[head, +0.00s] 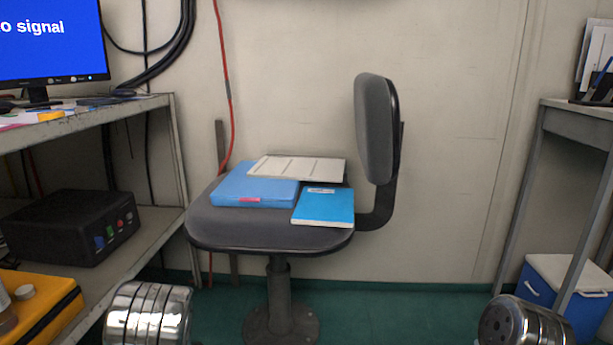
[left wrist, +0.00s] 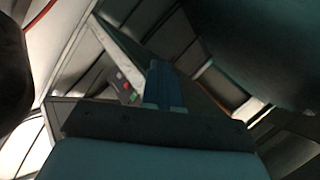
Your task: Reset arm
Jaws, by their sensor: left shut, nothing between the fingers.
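In the left wrist view my left gripper (left wrist: 164,88) shows its bluish fingers together, with nothing between them. The view is dark and tilted, and no object touches the fingers. In the head view only silver links of my two arms show at the bottom left and bottom right edges. Neither gripper is in that view. My right gripper is in neither view.
A grey chair (head: 270,228) holds a blue case (head: 250,188), a blue book (head: 323,207) and a white panel (head: 300,168). A metal shelf (head: 165,170) with a black box (head: 75,228) stands left. A table (head: 575,122) and blue-white cooler (head: 560,285) stand right.

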